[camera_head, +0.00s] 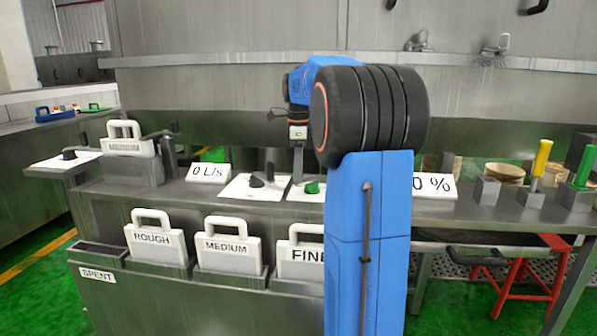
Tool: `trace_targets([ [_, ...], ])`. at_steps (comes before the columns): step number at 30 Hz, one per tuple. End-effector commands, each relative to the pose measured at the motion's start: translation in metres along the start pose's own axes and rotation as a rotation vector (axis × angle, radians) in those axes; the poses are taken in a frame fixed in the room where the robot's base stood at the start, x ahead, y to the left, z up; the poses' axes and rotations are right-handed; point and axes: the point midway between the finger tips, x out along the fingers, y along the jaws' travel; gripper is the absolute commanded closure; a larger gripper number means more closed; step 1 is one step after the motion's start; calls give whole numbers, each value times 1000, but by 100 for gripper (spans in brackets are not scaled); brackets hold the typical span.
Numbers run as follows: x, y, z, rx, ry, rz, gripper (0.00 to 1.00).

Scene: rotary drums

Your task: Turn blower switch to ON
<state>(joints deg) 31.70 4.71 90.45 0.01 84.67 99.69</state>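No label in view names the blower switch. A black rotary knob (257,181) sits on a white plate (236,191) on the steel counter. A green knob (312,188) sits on another white plate just right of it, partly hidden by my blue arm. Another black knob (68,154) is on a plate at the far left. My gripper (297,178) points down beyond my arm, over the area between the middle black knob and the green knob. It is small and partly hidden, so I cannot tell whether its fingers are open or touch anything.
A "0 L/s" sign (208,173) and a partly hidden "0 %" sign (436,186) stand on the counter. Handled ROUGH (156,243), MEDIUM (229,250) and FINE (300,258) panels stand in front. Yellow (541,158) and green (585,167) handles are at right, near a red stool (530,280).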

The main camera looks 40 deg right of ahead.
Motion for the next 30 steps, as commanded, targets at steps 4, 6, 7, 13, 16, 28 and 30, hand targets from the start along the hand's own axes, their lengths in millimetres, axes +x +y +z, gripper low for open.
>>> trace_targets([
  [4,0,0,0,0,0,1,60],
  [6,0,0,0,0,0,2,60],
  [7,0,0,0,0,0,2,60],
  [13,-10,0,0,-1,0,1,60],
  [16,-25,0,0,-1,0,0,60],
  [28,-104,-1,0,-1,0,-1,60],
  [30,-118,-1,0,-1,0,-1,60],
])
